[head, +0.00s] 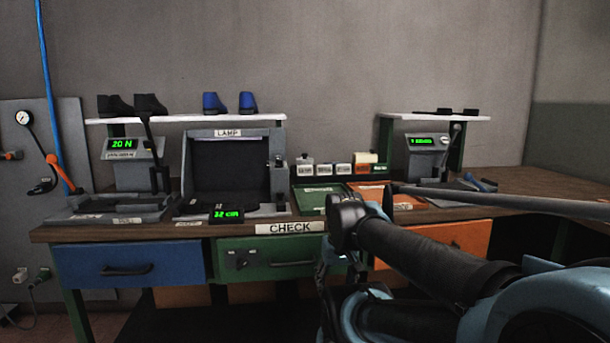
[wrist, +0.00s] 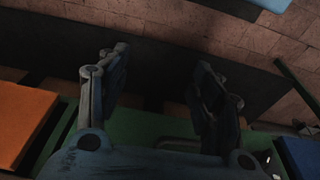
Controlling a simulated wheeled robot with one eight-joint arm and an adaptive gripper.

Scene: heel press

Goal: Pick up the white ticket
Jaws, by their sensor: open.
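I cannot make out the white ticket for certain in either view. Small white-fronted blocks (head: 324,170) stand in a row at the back of the bench, but their print is too small to read. My gripper (wrist: 160,75) is open in the wrist view, with nothing between its fingers. It is in front of the green drawer (head: 265,258), which also shows in the wrist view (wrist: 140,128). In the head view my arm hides part of the bench front and most of the gripper.
The wooden bench (head: 520,180) carries a lamp box (head: 228,133), a left press (head: 135,150), a right press (head: 427,142), a green tray (head: 320,190) and an orange tray (head: 385,193). A blue drawer (head: 130,265) and an orange drawer (head: 455,238) flank the green one.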

